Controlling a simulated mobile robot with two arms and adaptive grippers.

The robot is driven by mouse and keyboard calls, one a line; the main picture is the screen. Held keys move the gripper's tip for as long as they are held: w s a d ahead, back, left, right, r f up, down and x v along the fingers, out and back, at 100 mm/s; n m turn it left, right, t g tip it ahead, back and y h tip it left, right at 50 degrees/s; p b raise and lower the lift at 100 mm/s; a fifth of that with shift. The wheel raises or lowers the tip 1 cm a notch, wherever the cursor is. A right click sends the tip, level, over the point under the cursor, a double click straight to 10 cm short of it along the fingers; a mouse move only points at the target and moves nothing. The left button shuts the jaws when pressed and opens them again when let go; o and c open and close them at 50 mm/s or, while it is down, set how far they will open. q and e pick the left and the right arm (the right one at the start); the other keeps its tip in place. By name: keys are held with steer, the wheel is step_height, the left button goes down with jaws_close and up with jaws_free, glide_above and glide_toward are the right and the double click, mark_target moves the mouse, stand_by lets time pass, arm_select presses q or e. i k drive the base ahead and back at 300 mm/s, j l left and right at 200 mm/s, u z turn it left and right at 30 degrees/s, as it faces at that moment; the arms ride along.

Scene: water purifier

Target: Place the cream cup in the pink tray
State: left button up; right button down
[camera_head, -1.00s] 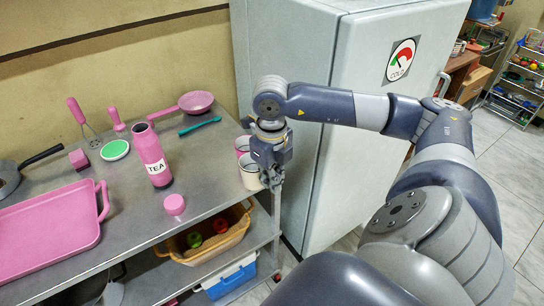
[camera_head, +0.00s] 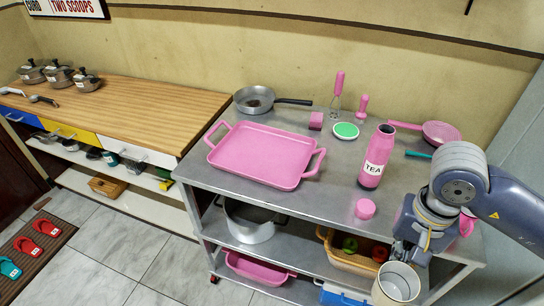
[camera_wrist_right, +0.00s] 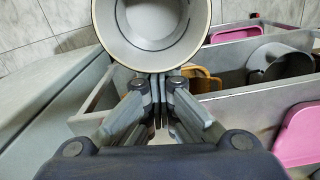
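The cream cup (camera_head: 397,284) is at the lower right in the head view, upright with its open mouth showing. The pink tray (camera_head: 262,155) lies flat and empty on the metal table, left of the gripper. My left gripper is not in view.
A pink cup (camera_head: 466,225) is partly hidden behind my right gripper. A frying pan (camera_head: 254,99) is behind the tray. A basket (camera_head: 350,260) sits on the shelf below.

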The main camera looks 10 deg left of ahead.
mark_target(265, 160)
steer(key=u, duration=0.95)
steer(key=i+l+u, duration=0.15)
steer(key=l, duration=0.35)
steer(key=l+u, duration=0.2)
steer(key=l, duration=0.35)
steer(key=i, duration=0.05)
